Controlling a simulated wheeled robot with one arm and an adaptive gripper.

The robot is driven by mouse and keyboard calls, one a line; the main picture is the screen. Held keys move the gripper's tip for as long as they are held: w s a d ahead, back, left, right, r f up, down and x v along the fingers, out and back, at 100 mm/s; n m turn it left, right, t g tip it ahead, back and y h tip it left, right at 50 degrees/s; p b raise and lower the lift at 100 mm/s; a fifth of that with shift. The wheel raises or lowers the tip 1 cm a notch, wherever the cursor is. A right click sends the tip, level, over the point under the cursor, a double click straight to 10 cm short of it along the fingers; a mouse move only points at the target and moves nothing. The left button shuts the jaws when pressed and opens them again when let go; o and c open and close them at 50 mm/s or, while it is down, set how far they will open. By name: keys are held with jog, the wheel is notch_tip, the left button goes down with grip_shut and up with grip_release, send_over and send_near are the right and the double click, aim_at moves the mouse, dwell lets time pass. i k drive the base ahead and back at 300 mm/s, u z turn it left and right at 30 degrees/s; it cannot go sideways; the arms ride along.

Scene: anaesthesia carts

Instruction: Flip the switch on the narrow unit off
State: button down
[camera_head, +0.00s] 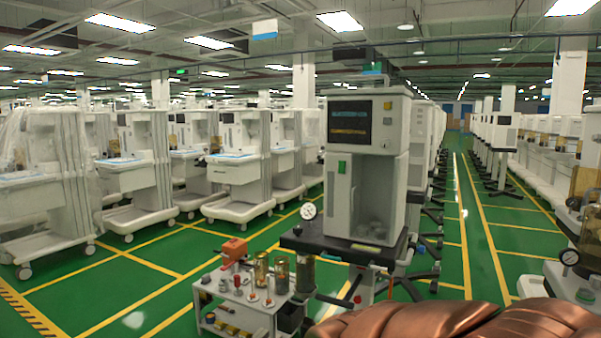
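The narrow unit (340,210) is a tall, light grey cabinet right of the middle, with a dark screen (349,123) showing blue and orange text. It stands on a dark platform (305,240). A small green rectangle (342,167) on its front, below the screen, looks like the switch; its position is too small to tell. Several small knobs (388,120) sit right of the screen. My gripper's fingers do not show. A copper-coloured, ridged part, which seems to be mine, fills the bottom right edge, well apart from the switch.
A small white trolley (243,311) with jars and an orange item (235,249) stands at the front left of the unit. A round gauge (308,211) sits at the platform's left. Rows of carts line the left. A green aisle (483,240) runs free on the right.

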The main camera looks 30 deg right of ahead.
aim_at(341, 164)
jog(key=z, duration=0.1)
jog(key=i, duration=1)
jog(key=z, duration=0.35)
